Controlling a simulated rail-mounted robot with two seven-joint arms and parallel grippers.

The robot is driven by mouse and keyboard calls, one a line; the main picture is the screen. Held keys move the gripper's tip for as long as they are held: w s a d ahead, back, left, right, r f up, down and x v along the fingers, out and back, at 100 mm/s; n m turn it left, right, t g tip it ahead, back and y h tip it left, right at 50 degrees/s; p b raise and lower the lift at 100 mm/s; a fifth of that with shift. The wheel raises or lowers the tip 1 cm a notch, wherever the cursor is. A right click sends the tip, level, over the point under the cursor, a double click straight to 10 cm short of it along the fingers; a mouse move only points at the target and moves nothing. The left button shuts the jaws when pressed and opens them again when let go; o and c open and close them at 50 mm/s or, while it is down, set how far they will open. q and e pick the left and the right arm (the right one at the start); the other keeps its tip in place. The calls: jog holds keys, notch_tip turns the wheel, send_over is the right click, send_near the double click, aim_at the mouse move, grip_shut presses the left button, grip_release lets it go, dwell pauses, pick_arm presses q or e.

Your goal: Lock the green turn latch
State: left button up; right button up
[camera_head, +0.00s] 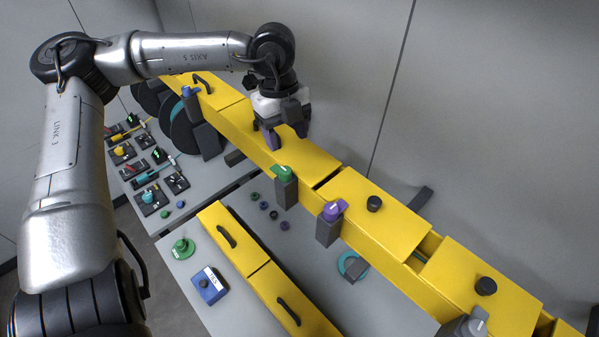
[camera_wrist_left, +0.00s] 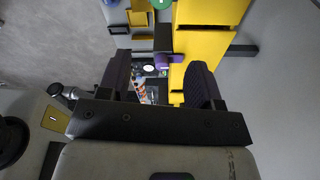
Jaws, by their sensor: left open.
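The green turn latch (camera_head: 283,173) sits on top of a dark post at the near side of the yellow trunking (camera_head: 235,127). My left gripper (camera_head: 284,134) is open, above the trunking just behind the green latch and apart from it. In the left wrist view the open fingers (camera_wrist_left: 160,82) stand wide apart. A purple knob (camera_wrist_left: 162,58) shows beyond the gap between them. A green round part (camera_wrist_left: 160,3) is cut off at the top edge; I cannot tell whether it is the latch. My right gripper is not in view.
A purple turn latch (camera_head: 333,211) stands to the right of the green one, and a blue latch (camera_head: 190,91) to the left. Black knobs (camera_head: 374,204) sit on the yellow lids. Below are a bench with small parts, a green button (camera_head: 183,248) and a blue box (camera_head: 209,286).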

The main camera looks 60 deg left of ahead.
aim_at(285, 169)
pick_arm(q)
jog(key=shift+n+g+y, duration=0.3)
jog(key=shift+y, duration=0.6)
jog(key=f+p, duration=0.1)
jog(key=f, duration=0.2)
jog(key=f+p, duration=0.1)
jog(key=f, duration=0.2)
jog(key=a+f+p, duration=0.1)
jog(key=f, duration=0.3)
jog(key=shift+a+p, duration=0.1)
jog(key=shift+p, duration=0.25)
jog(key=shift+f, duration=0.85)
